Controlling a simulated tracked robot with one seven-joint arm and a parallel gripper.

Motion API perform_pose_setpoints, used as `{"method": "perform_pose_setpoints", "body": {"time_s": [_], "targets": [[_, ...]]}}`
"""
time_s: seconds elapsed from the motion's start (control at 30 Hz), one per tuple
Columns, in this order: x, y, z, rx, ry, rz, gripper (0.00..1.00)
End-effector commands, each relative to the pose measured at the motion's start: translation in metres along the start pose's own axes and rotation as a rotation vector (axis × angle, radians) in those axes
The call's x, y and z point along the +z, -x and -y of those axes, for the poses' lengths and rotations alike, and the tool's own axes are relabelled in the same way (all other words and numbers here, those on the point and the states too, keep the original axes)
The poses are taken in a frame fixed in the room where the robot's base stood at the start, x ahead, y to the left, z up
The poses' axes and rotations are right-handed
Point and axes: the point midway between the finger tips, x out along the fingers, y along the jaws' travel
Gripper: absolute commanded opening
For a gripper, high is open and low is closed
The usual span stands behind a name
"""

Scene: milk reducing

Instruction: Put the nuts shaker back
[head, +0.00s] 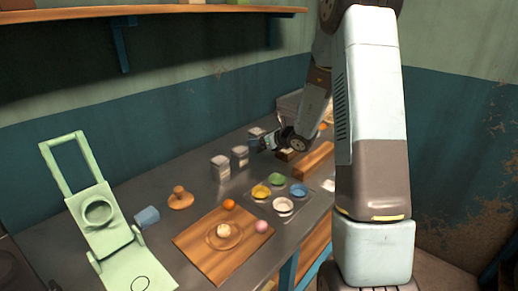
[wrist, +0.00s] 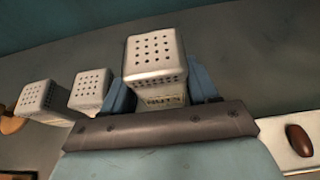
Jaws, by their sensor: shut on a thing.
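The nuts shaker (wrist: 155,62) is a pale square metal shaker with a holed top and a partly hidden label reading like "NUTS". In the wrist view it stands between the two blue fingers of my gripper (wrist: 162,92), which is shut on it. In the head view my gripper (head: 266,142) is low over the far part of the counter, with the shaker (head: 256,133) small and partly covered there. Two similar shakers stand to its left, apart from it: a nearer one (head: 220,168) and a middle one (head: 239,157). I cannot tell whether the held shaker touches the counter.
A tray (head: 299,206) with several coloured bowls and a cutting board (head: 196,243) with a plate lie in front. A wooden block (head: 315,160) lies right of my gripper. A green press (head: 107,225), a blue cup (head: 147,217) and a wooden lid (head: 180,199) are at left.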

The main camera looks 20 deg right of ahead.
Motion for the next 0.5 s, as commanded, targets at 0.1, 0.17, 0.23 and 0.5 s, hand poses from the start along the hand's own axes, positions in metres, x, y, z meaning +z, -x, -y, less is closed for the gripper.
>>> {"method": "perform_pose_setpoints", "body": {"time_s": [0.1, 0.17, 0.23, 0.5], "targets": [[-0.003, -0.004, 0.002, 0.0, 0.0, 0.0, 0.24], [-0.004, -0.006, 0.003, 0.0, -0.001, 0.0, 0.24], [-0.006, -0.009, 0.004, 0.0, -0.001, 0.0, 0.24], [-0.034, -0.022, 0.005, 0.0, -0.002, 0.0, 0.24]]}}
